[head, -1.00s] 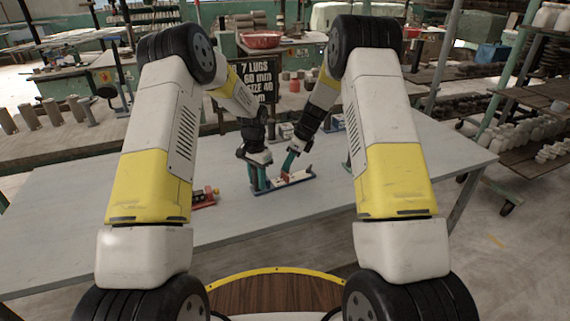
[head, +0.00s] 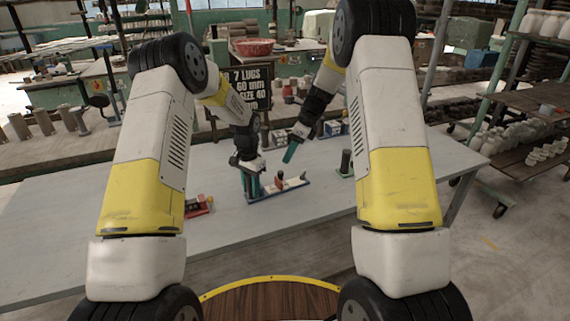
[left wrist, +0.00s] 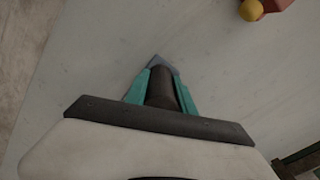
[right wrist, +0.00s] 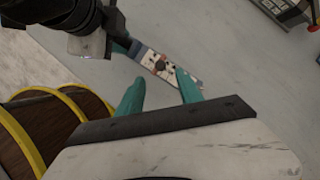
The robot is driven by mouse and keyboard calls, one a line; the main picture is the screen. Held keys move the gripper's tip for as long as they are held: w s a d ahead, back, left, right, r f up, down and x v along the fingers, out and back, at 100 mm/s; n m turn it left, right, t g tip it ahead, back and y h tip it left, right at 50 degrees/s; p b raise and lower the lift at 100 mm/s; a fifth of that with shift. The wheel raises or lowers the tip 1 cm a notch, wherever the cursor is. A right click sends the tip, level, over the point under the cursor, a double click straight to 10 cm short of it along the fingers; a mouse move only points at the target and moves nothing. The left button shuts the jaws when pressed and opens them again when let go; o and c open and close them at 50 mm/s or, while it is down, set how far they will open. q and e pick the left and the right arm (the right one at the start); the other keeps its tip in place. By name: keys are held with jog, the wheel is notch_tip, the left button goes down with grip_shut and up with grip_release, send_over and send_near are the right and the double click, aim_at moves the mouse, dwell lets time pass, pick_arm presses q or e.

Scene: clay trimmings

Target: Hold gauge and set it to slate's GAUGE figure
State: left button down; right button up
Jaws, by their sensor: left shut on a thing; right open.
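The gauge (head: 292,187) lies on the grey table, a long blue base with a pale top and a small red part (head: 280,183). My left gripper (head: 252,187) is shut on the dark upright grip at the gauge's left end; the left wrist view shows this dark round grip (left wrist: 161,88) between the teal fingers. My right gripper (head: 290,153) is open and empty, above and apart from the gauge. The right wrist view shows the gauge's marked face (right wrist: 168,67) beyond its fingers; the setting is too small to read.
A red item (head: 199,206) lies left of the gauge. A dark cylinder on a stand (head: 345,163) stands to the right. Small boxes (head: 283,136) are at the table's back edge. The table's front and left are clear.

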jog(key=shift+v, duration=1.8)
pick_arm(q)
jog(key=c, duration=1)
grip_release()
